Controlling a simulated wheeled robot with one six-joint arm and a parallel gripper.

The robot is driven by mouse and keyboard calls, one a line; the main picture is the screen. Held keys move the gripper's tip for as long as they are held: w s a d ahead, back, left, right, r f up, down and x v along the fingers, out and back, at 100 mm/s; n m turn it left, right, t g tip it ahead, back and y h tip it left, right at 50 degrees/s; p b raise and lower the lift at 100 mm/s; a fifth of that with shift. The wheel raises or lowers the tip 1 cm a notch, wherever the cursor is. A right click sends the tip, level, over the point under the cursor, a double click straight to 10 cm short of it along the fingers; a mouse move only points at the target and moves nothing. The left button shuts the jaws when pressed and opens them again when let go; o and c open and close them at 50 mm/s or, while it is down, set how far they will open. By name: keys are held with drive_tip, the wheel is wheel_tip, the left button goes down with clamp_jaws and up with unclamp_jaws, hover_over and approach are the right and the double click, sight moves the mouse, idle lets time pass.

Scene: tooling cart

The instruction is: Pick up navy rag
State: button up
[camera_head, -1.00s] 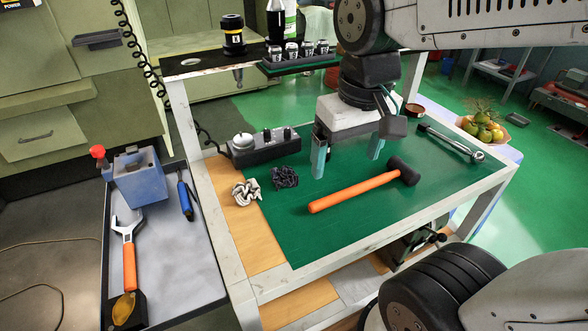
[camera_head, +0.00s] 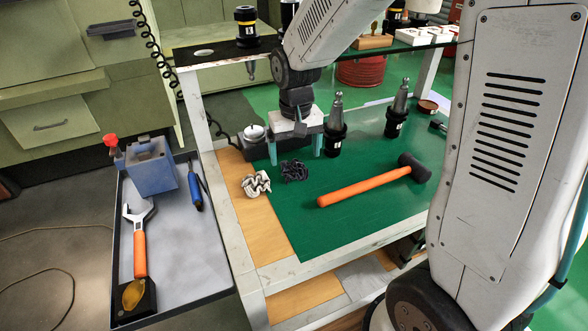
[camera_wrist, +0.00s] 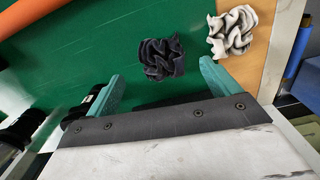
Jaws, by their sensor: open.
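The navy rag (camera_head: 294,171) is a small dark crumpled cloth on the green mat (camera_head: 345,205) of the cart. It lies near the mat's left edge, just right of a white and dark crumpled rag (camera_head: 256,184). My gripper (camera_head: 295,155) is open, with teal fingers, close behind the navy rag in the head view. In the wrist view the navy rag (camera_wrist: 162,57) lies beyond the gap between the open fingers (camera_wrist: 160,88), and nothing is between them. The white rag (camera_wrist: 232,31) is beyond the right finger there.
An orange-handled mallet (camera_head: 365,187) lies right of the navy rag. Two tool holders (camera_head: 335,127) stand on the mat right of the gripper. A dark box with a round knob (camera_head: 252,135) stands behind left. A raised shelf (camera_head: 215,50) is at the back.

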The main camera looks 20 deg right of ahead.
sight(295, 164)
wheel_tip(295, 164, down, 4)
drive_tip(key=shift+w+f, duration=0.15)
drive_tip(key=shift+f, duration=0.1)
drive_tip(key=shift+c, duration=0.2)
drive_tip(key=c, duration=1)
wheel_tip(295, 164, up, 10)
drive_tip(key=shift+r, duration=0.1)
